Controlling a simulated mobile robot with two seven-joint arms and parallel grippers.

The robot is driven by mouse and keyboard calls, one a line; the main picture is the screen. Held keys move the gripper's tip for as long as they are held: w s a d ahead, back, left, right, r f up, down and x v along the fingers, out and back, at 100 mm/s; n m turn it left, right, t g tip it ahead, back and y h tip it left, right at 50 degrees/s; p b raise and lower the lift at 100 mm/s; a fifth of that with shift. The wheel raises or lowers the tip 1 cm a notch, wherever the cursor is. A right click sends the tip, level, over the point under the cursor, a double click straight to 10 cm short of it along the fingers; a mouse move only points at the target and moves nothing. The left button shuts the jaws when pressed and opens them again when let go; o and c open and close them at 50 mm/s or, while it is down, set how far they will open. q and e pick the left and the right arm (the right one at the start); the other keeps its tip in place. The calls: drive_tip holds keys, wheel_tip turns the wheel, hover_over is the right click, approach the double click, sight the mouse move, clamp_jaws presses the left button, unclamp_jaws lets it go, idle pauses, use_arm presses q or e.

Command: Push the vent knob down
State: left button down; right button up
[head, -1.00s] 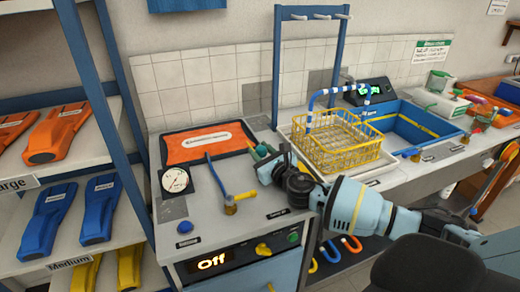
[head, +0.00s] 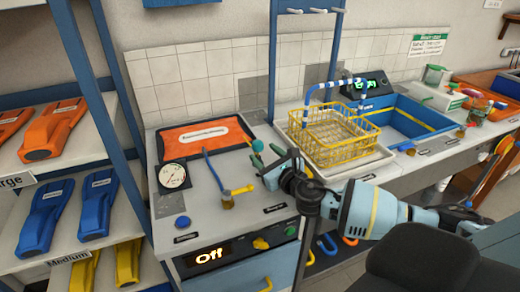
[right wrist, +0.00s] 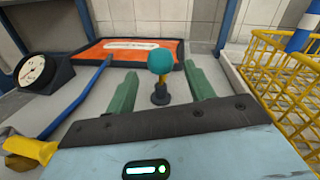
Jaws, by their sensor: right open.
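A teal ball knob (head: 257,146) stands upright on the bench top, right of the yellow valve. In the right wrist view the teal knob (right wrist: 161,61) sits on a thin yellow stem with a dark base. I take it to be the vent knob; its label cannot be read. My right gripper (head: 268,172) is open and empty, low over the bench at the knob. In the right wrist view its two green fingers (right wrist: 162,88) stand on either side of the knob's stem, with gaps to both. My left gripper is not in view.
A pressure gauge (head: 173,176), a blue-handled lever (head: 212,170) and a yellow valve (head: 241,190) stand left of the knob. An orange mat (head: 205,138) lies behind. A yellow wire basket (head: 335,137) and a blue sink (head: 405,121) are right. A blue button (head: 182,221) is near the front.

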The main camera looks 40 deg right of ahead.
drive_tip(key=shift+s+a, duration=0.15)
drive_tip(key=shift+s, duration=1.35)
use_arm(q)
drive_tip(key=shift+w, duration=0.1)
